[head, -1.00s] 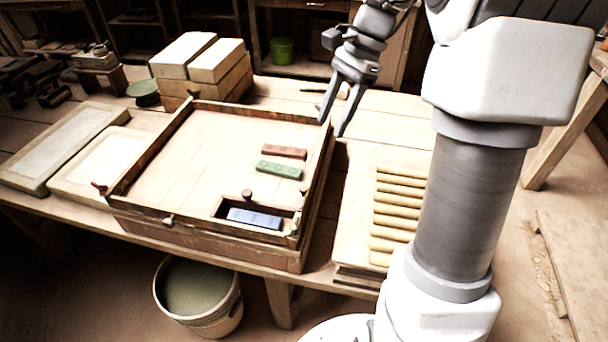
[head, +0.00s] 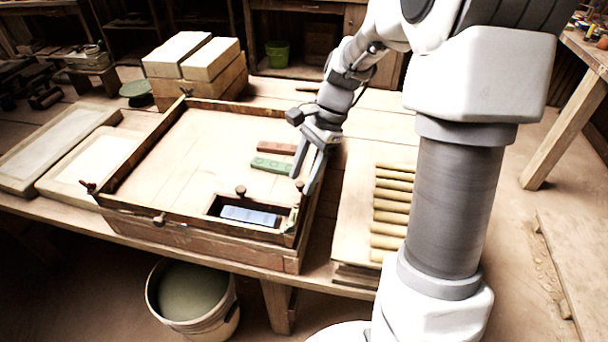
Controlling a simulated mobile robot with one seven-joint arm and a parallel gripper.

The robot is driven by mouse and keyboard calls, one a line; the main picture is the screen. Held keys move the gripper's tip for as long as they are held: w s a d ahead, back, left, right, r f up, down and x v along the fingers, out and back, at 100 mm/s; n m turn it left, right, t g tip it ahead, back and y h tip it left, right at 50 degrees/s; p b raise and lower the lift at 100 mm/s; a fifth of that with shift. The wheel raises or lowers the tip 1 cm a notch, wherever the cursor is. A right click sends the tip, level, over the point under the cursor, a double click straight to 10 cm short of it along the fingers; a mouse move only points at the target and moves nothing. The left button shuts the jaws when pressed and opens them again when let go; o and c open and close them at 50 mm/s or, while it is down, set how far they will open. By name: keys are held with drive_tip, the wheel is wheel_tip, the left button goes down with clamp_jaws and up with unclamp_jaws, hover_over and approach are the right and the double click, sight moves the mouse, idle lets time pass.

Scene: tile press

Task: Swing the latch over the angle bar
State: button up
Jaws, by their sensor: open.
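A shallow wooden frame (head: 150,133) stands on the bench. Its near right corner has a small dark-edged compartment with a blue bar (head: 250,216) lying in it. A dark round knob (head: 241,190) stands at the compartment's back edge. A small pale greenish piece (head: 291,221) is at the compartment's right end. I cannot tell which of these small parts is the latch, or which bar is the angle bar. My gripper (head: 302,186) is open, pointing down over the frame's right side, behind the greenish piece. I cannot tell whether its fingertips touch anything.
A red bar (head: 276,148) and a green bar (head: 271,165) lie inside the frame, close left of my gripper. A rack of pale rods (head: 393,213) is to the right. Blocks (head: 210,58) stand behind. A bucket (head: 195,295) is below the bench.

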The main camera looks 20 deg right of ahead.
clamp_jaws()
